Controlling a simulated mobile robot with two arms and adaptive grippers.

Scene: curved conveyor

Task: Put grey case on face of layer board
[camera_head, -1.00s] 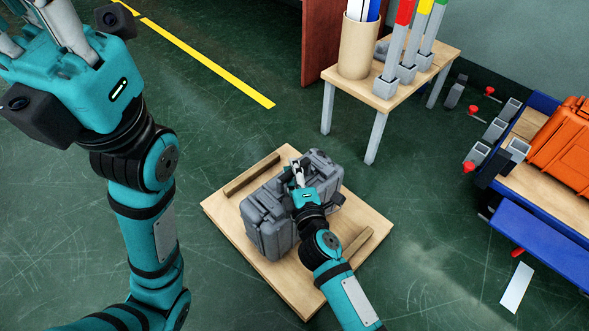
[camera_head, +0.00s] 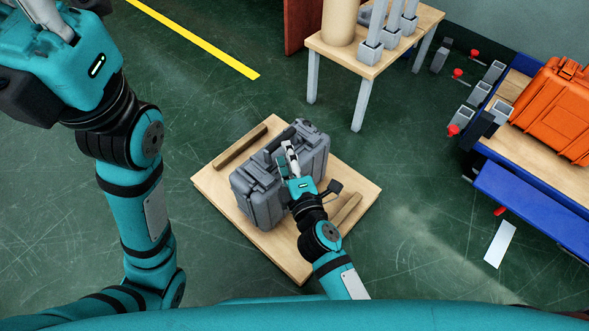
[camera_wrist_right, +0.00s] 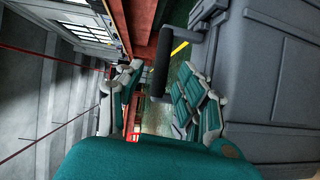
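The grey case (camera_head: 262,200) stands upright on the square wooden layer board (camera_head: 220,188), which lies on the floor. In the right wrist view the case's grey side (camera_wrist_right: 270,80) fills the right part. My right gripper (camera_head: 291,150) is over the top of the case at its handle. In the right wrist view the dark handle bar (camera_wrist_right: 162,65) shows between the spread fingers, which look open and not closed on it. My left gripper (camera_head: 42,12) is raised at the top left, its fingertips cut off by the frame edge.
Two wooden strips lie on the board, one (camera_head: 240,147) behind the case, one (camera_head: 346,213) near my right arm. A wooden table (camera_head: 395,45) stands behind. An orange case (camera_head: 556,110) sits on a blue-edged bench (camera_head: 530,208) at the right. Floor left of the board is clear.

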